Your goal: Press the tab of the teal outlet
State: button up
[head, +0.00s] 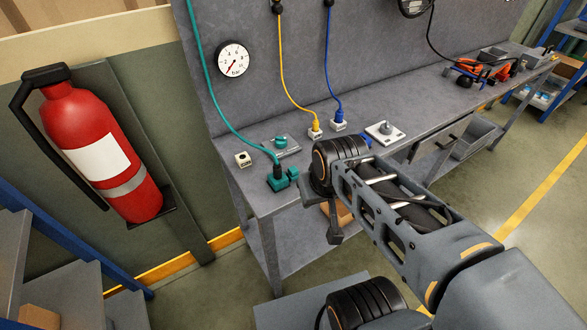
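The teal outlet (278,182) sits on the bench top near its left front corner, with a teal cable (203,75) running down into it from above. A small teal block (293,174) shows at its right side; I cannot tell whether this is the tab. My gripper (335,238) hangs below my wrist, to the right of the outlet and apart from it in the picture, over the bench's front edge. Its fingers are small and dark, and their opening is not clear.
Behind the outlet are a teal knob (281,141) on a plate and a small white box (243,160). Yellow (315,132) and blue (339,124) plugs stand farther right, near a white switch plate (385,132). A red extinguisher (100,155) hangs left of the bench.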

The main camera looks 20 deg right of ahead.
grip_shut()
dwell(1.4)
